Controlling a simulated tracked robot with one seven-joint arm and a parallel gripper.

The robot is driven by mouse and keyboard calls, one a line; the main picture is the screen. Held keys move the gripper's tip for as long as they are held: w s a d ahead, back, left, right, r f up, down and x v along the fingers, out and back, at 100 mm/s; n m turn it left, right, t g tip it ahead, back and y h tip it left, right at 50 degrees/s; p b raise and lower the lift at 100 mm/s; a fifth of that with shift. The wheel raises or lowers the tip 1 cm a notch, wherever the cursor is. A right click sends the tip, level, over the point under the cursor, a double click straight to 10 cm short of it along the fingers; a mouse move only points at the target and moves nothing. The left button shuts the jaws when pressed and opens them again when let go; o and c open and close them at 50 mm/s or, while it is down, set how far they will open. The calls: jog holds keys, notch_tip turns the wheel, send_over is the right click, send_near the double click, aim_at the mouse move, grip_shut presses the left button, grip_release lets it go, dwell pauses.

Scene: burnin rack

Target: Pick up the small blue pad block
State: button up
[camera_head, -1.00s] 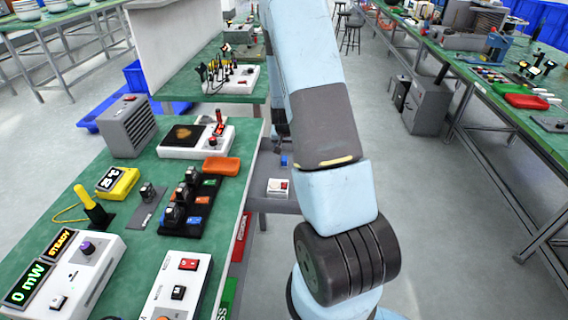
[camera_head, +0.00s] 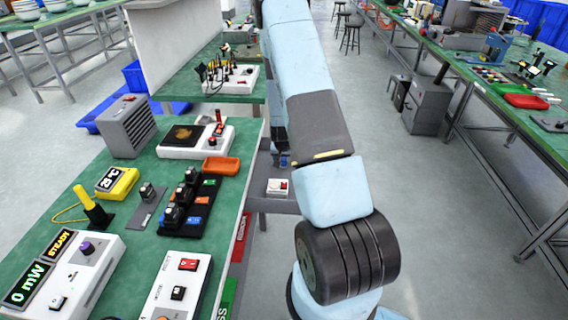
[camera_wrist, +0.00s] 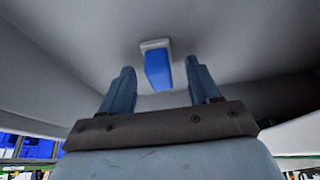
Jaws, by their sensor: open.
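The small blue pad block (camera_wrist: 158,70) shows in the wrist view, in a light grey holder (camera_wrist: 155,44) on a grey surface. My gripper (camera_wrist: 160,78) is open there, one finger on each side of the block's lower end in the picture, with gaps on both sides. I cannot tell how deep the block sits between the fingers. In the head view the block is a small blue patch (camera_head: 284,161) beside my arm, partly hidden, and my gripper's fingertips cannot be made out.
A green bench (camera_head: 110,165) on the left carries a power meter (camera_head: 65,270), a grey heater box (camera_head: 128,126), an orange tray (camera_head: 221,166) and a black rack (camera_head: 190,207). A grey shelf with a small switch box (camera_head: 279,187) is near my arm. Open floor lies to the right.

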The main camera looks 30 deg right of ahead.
jog(key=shift+w+f, duration=0.1)
jog(key=shift+f, duration=0.15)
jog(key=c, duration=1.1)
jog(key=shift+r, duration=0.1)
